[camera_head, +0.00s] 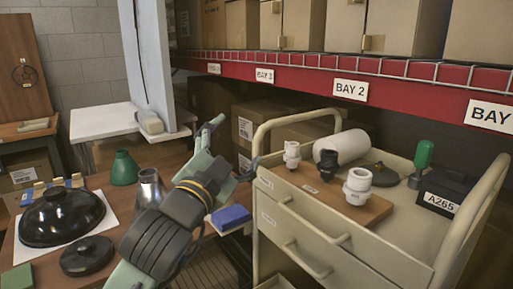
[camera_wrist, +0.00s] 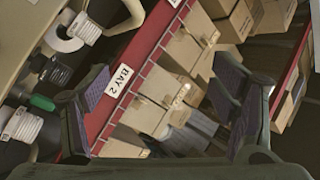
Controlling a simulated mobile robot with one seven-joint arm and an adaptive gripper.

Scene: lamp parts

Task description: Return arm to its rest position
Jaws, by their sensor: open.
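My gripper (camera_head: 232,150) is raised in the middle of the head view, between the wooden table and the beige cart. Its fingers are spread and nothing is between them. In the wrist view my gripper (camera_wrist: 160,105) shows two dark fingers wide apart, with the shelf and boxes seen beyond the gap. My arm runs up from the bottom of the head view and hides part of the table.
The beige cart (camera_head: 345,262) at right carries white fittings (camera_head: 357,186), a black fitting (camera_head: 328,164) and a white roll (camera_head: 342,147). The table at left holds a black dome (camera_head: 61,215), a green cone (camera_head: 125,168) and a blue block (camera_head: 230,217). A red shelf beam (camera_head: 300,78) crosses behind.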

